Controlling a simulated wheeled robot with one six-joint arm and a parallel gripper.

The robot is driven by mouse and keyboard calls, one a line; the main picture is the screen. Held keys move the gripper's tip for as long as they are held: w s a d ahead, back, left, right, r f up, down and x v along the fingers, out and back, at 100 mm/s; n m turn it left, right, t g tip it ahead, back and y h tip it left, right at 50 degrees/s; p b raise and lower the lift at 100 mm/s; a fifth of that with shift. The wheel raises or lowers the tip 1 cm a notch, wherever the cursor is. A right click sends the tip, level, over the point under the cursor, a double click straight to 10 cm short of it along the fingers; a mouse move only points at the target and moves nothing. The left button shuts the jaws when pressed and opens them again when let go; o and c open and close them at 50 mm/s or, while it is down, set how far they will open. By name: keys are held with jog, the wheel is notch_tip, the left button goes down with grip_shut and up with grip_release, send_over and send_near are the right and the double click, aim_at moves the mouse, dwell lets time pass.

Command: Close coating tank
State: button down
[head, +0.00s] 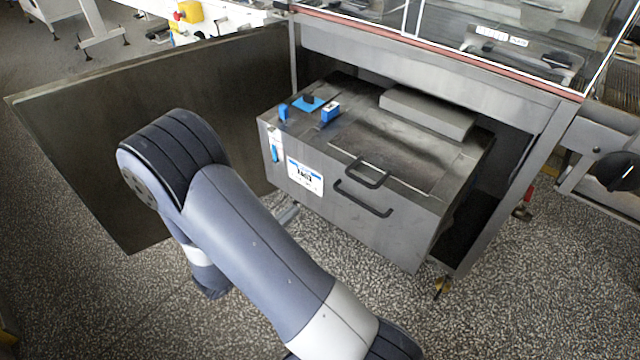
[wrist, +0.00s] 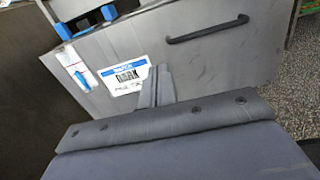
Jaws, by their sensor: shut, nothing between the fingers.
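The coating tank (head: 390,235) is a grey metal box that stands partly out of the machine's lower cabinet. A dark handle (head: 362,198) sits on its front face, and another handle (head: 362,172) sits on its top panel. The front, with its white-and-blue label (head: 305,177), also shows in the wrist view, where the tank (wrist: 215,65) fills the upper part. My gripper (head: 292,210) is shut and empty, low by the left part of the tank front. Its closed fingers (wrist: 158,82) show just right of the label; I cannot tell whether they touch the tank.
A large dark cabinet door (head: 150,120) stands open on the left. The cabinet frame post (head: 505,190) stands close to the tank's right side. Blue fittings (head: 308,103) and a grey block (head: 427,113) are on the tank top. Speckled floor in front is clear.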

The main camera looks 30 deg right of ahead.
send_near(333, 174)
jog(key=x, duration=0.6)
jog(key=shift+w+d+f+b, duration=0.1)
jog(key=shift+w+d+b, duration=0.05)
jog(key=shift+d+b, duration=0.25)
dwell(0.3)
